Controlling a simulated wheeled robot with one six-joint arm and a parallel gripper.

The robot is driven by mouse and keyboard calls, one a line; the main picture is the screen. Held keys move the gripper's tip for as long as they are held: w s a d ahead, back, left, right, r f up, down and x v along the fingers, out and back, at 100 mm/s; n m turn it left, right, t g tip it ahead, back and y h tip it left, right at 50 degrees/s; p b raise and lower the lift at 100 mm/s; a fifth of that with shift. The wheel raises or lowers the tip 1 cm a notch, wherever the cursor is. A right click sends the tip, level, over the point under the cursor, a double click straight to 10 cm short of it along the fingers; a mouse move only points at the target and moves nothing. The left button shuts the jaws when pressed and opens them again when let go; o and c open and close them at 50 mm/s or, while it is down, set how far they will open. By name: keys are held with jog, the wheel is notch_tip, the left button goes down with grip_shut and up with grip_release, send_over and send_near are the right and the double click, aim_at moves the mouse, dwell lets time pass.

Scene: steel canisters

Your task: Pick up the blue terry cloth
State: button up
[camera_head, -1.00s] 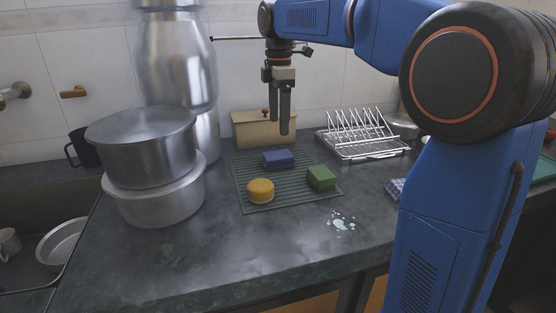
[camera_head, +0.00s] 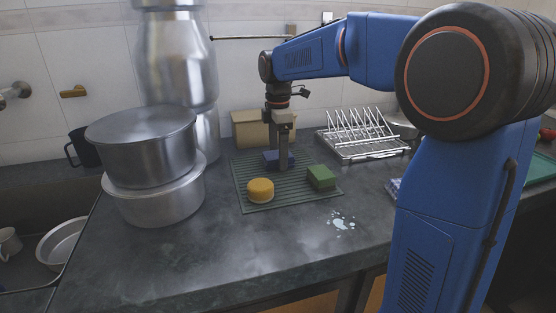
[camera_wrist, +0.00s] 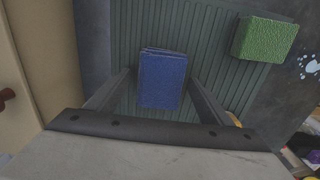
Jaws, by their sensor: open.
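The blue terry cloth (camera_wrist: 162,80) is a folded block lying on a ribbed green mat (camera_wrist: 215,40). In the wrist view it sits between the two fingers of my gripper (camera_wrist: 160,88), with a gap on either side. In the head view my gripper (camera_head: 281,165) points down at the cloth (camera_head: 270,159), and its fingers hide part of it. The gripper is open. Whether the fingertips touch the mat cannot be told.
On the same mat are a green sponge (camera_head: 321,177) and a round yellow sponge (camera_head: 260,189). A tan box (camera_head: 249,128) stands close behind. A wire dish rack (camera_head: 362,135) is to the right, stacked steel pots (camera_head: 150,165) to the left. White drops (camera_head: 341,222) spot the counter.

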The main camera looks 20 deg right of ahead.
jog(key=shift+f, duration=0.1)
jog(key=shift+c, duration=0.3)
jog(key=c, duration=1.1)
notch_tip(320, 180, up, 10)
jog(key=shift+r, duration=0.1)
jog(key=shift+o, duration=1)
jog(key=shift+c, duration=0.3)
